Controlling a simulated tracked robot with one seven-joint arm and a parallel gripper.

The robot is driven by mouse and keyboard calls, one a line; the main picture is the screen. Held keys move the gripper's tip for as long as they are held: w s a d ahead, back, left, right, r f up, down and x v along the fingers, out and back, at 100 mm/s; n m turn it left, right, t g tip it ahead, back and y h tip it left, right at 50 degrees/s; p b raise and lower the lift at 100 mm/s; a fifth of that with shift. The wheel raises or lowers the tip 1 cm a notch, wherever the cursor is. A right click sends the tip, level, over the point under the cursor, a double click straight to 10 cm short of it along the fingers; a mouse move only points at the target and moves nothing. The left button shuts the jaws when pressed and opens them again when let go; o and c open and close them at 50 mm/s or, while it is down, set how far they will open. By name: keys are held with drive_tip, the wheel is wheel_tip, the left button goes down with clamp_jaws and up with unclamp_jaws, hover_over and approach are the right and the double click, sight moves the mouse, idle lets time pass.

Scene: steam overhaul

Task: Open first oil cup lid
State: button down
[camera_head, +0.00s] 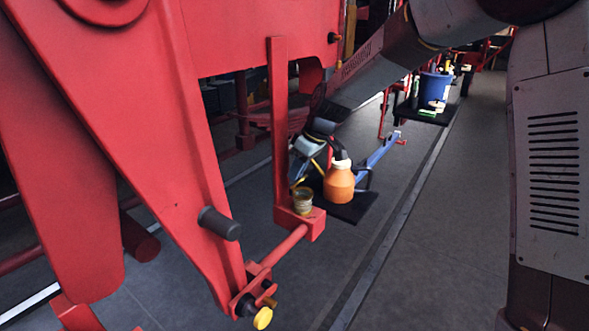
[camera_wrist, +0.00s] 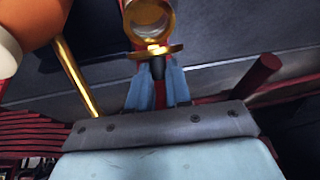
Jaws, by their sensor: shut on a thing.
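The first oil cup (camera_head: 302,200) is a small brass-coloured cup on the red bracket in the head view. In the wrist view the brass cup (camera_wrist: 150,17) shows a round mouth at the top. A brass disc, seemingly the lid (camera_wrist: 160,51), is seen nearly edge-on at the cup's near rim. A short dark piece below the disc sits between the pale blue fingers of my gripper (camera_wrist: 157,75), which is shut on it. In the head view, my gripper (camera_head: 300,172) is just above the cup, small and partly hard to make out.
An orange bottle (camera_head: 339,186) with a white collar stands on a black mat right of the cup. A red upright (camera_head: 279,120) rises close to the cup's left. A red rod (camera_head: 284,246) lies in front. Open floor (camera_head: 440,240) lies to the right.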

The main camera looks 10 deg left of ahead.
drive_tip(key=shift+w+a+r+h, duration=0.1)
drive_tip(key=shift+w+a+h, duration=0.15)
drive_tip(key=shift+w+h, duration=0.25)
drive_tip(key=shift+h, duration=0.2)
drive_tip(key=shift+r, duration=0.1)
drive_tip(key=c, duration=1.3)
unclamp_jaws()
drive_tip(key=shift+o, duration=1.2)
drive_tip(key=v, duration=1.3)
drive_tip(key=shift+w+d+r, duration=0.15)
drive_tip(key=shift+w+r, duration=0.05)
